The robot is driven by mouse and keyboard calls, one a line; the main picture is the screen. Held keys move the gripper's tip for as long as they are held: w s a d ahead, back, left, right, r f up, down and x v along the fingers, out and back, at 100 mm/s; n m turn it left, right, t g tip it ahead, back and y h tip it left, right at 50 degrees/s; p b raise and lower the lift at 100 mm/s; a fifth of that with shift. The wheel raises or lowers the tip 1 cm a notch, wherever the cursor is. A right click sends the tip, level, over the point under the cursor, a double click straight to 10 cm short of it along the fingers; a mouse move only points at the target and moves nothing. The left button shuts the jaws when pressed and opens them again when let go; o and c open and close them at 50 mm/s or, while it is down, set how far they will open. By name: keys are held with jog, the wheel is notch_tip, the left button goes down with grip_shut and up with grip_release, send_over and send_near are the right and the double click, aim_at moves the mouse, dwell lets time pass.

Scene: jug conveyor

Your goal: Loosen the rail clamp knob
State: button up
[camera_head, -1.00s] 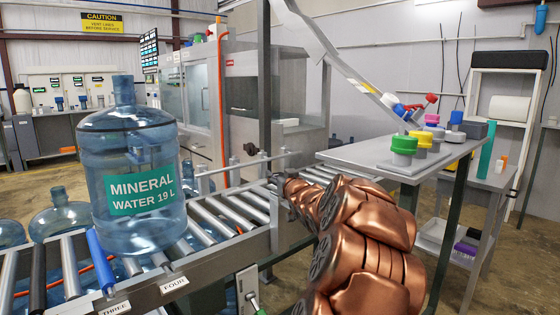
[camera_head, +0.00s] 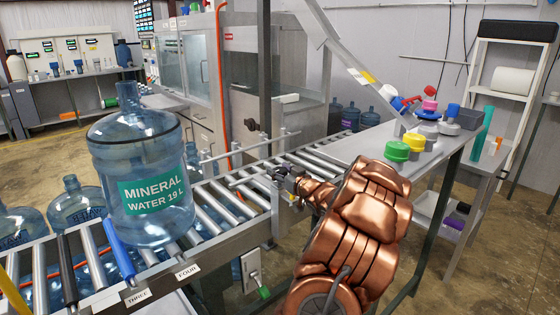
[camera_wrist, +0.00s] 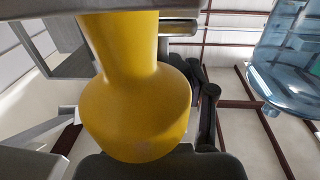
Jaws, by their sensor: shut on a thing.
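A yellow, bell-shaped knob (camera_wrist: 135,100) fills the middle of the wrist view, with its narrow neck at the top. I take it to be the rail clamp knob. My gripper (camera_head: 290,183) is at the conveyor's near side rail (camera_head: 235,240) in the head view, right of the FOUR label. It is shut on the knob. Dark finger parts show below and to the right of the knob in the wrist view. In the head view the knob is mostly hidden by the gripper, and I cannot tell how tight it is.
A blue water jug (camera_head: 138,150) stands upright on the rollers, left of my gripper; part of a jug (camera_wrist: 290,60) shows in the wrist view. A grey table (camera_head: 350,147) with coloured caps stands close to my arm on the right. A green-tipped lever (camera_head: 263,292) hangs below the rail.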

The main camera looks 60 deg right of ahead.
jog(key=shift+y+p, duration=0.3)
jog(key=shift+p, duration=0.55)
jog(key=o, duration=1.2)
jog(key=v, duration=1.2)
jog(key=shift+f, duration=0.1)
